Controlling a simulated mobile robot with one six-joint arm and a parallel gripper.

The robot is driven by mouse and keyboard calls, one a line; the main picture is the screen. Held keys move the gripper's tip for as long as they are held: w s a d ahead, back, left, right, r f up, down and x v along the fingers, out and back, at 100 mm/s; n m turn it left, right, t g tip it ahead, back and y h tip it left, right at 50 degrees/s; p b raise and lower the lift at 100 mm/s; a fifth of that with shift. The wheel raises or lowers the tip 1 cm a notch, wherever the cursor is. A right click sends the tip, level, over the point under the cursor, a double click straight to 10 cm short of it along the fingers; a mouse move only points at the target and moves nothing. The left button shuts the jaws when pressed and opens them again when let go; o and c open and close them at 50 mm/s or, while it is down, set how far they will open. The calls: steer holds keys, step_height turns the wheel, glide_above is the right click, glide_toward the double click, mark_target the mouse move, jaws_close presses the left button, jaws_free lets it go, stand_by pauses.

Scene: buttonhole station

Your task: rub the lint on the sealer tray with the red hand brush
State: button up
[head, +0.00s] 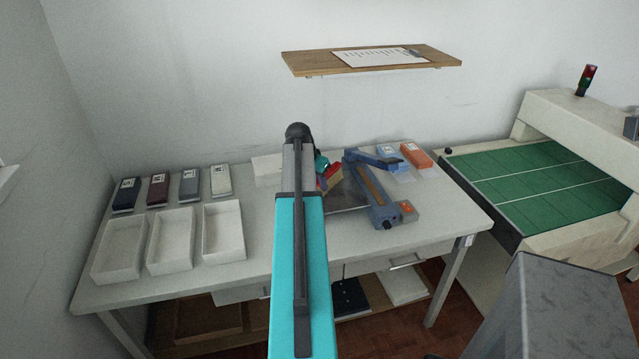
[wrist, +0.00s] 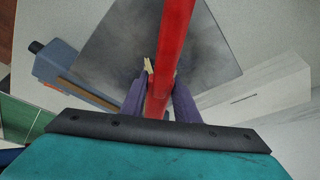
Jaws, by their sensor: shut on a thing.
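The red hand brush (wrist: 172,45) runs upright through the middle of the wrist view, with a bit of pale bristle (wrist: 149,66) at its left side. My gripper (wrist: 159,100) is shut on it, a purple finger on each side. The sealer tray (wrist: 110,50) is the dark grey plate beyond the brush. Its surface has darker, smudgy patches; I cannot make out separate lint. In the head view the brush (head: 332,178) shows partly behind my arm, over the tray (head: 348,197). Whether the bristles touch the tray is hidden.
The blue sealer (head: 378,195) stands right of the tray. Blue and orange boxes (head: 415,155) lie behind it. A white box (wrist: 262,85) is on the tray's other side. Open white bins (head: 170,240) and several small boxes fill the table's left. A shelf (head: 370,62) hangs above.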

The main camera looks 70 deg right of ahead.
steer(key=shift+w+a, duration=1)
steer(key=shift+w, duration=0.2)
steer(key=shift+w+a, duration=0.1)
steer(key=shift+w+a, duration=1.1)
steer(key=shift+w, duration=0.3)
steer(key=shift+w+a, duration=0.1)
steer(key=shift+w+a, duration=1.15)
steer(key=shift+w, duration=0.25)
steer(key=shift+s+a, duration=0.1)
steer(key=shift+s+a, duration=0.4)
